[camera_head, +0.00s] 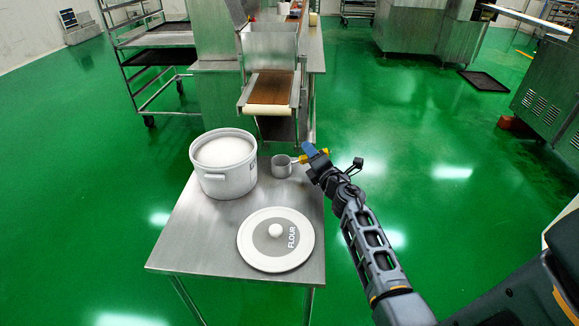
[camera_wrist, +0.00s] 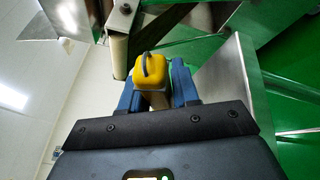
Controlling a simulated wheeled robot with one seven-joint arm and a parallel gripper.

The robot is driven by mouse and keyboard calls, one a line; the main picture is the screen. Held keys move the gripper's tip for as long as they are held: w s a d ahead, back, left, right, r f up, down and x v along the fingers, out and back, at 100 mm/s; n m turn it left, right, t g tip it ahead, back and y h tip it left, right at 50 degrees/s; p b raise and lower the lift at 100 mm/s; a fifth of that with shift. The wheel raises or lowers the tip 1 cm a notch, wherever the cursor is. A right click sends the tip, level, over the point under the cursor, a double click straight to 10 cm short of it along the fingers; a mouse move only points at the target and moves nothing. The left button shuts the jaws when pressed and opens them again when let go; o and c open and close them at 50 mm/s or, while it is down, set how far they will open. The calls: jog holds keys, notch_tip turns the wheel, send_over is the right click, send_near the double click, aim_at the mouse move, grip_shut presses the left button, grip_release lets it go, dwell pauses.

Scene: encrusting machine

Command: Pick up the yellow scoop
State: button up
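The yellow scoop has a small metal cup (camera_head: 282,167) and a yellow handle (camera_head: 302,159). In the head view it is at the table's back right, beside the white tub, with its handle pointing right. I cannot tell whether the cup touches the table. My gripper (camera_head: 312,153) is at the handle, with yellow showing on both sides of a blue finger. In the wrist view the yellow handle end (camera_wrist: 150,71) with its grey loop shows at the blue fingers of my gripper (camera_wrist: 158,90). A finger lies on each side; whether they press on it is unclear.
A white tub (camera_head: 222,184) of white powder stands left of the scoop on the metal table (camera_head: 190,235). A round lid marked FLOUR (camera_head: 262,255) lies in front. A machine with a brown conveyor belt (camera_head: 271,88) stands behind. Open green floor is to the right.

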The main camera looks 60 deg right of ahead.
grip_shut()
jog(key=shift+r, duration=0.1)
jog(key=shift+r+p, duration=0.85)
jog(key=s+d+r+p, duration=0.5)
jog(key=s+r+p, duration=0.2)
jog(key=s+r, duration=0.2)
jog(key=shift+s, duration=0.7)
jog(key=shift+d+r, duration=0.1)
jog(key=shift+c, duration=0.3)
grip_release()
grip_shut()
